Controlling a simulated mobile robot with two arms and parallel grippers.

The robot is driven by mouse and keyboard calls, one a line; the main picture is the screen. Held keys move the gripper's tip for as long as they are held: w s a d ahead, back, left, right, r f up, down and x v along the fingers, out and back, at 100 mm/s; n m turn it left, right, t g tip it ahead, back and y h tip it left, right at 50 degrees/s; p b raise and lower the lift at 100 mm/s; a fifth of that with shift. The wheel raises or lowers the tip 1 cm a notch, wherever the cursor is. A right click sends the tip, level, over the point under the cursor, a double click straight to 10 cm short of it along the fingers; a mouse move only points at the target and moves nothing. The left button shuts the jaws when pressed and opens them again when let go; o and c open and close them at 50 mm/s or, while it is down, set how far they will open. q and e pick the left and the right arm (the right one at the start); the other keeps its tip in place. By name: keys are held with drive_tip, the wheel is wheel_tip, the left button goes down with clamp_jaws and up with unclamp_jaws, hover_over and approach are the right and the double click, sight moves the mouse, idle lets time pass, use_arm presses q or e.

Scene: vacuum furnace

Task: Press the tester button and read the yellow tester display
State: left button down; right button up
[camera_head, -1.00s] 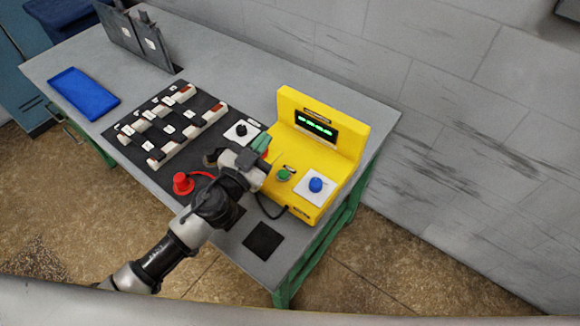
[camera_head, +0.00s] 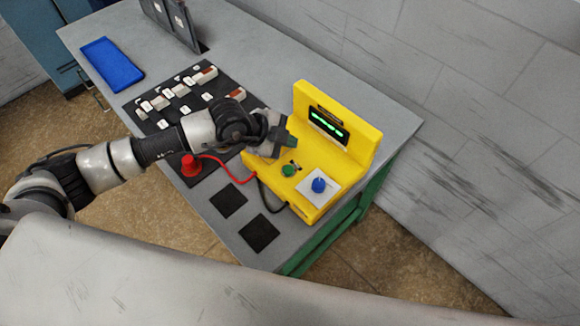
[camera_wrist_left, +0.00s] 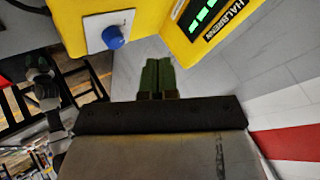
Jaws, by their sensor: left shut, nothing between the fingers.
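The yellow tester (camera_head: 345,163) stands at the right end of the table. Its display (camera_head: 328,125) is lit with green characters, too small to read; part of it shows in the left wrist view (camera_wrist_left: 200,14). A blue button (camera_head: 319,185) sits on a white plate on the tester's base, and also shows in the left wrist view (camera_wrist_left: 113,37). A green knob or terminal (camera_head: 289,170) is left of it. My left gripper (camera_head: 291,143) is shut and empty, over the left part of the tester, apart from the blue button. Its green fingertips (camera_wrist_left: 158,64) are together.
A red plug (camera_head: 190,166) with a red cable stands left of the tester; a black cable runs beside it. Two black pads (camera_head: 262,234) lie in front. A switch board (camera_head: 178,92), a blue tray (camera_head: 112,63) and grey upright plates (camera_head: 172,22) are farther left. A wall is behind.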

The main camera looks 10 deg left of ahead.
use_arm(q)
drive_tip(key=b, duration=0.7)
hover_over(288, 171)
wheel_tip(288, 171, down, 8)
drive_tip(key=shift+r, duration=0.25)
drive_tip(key=shift+f, duration=0.7)
idle(0.6)
idle(0.4)
drive_tip(key=shift+f+b, duration=0.3)
drive_tip(key=shift+f, duration=0.05)
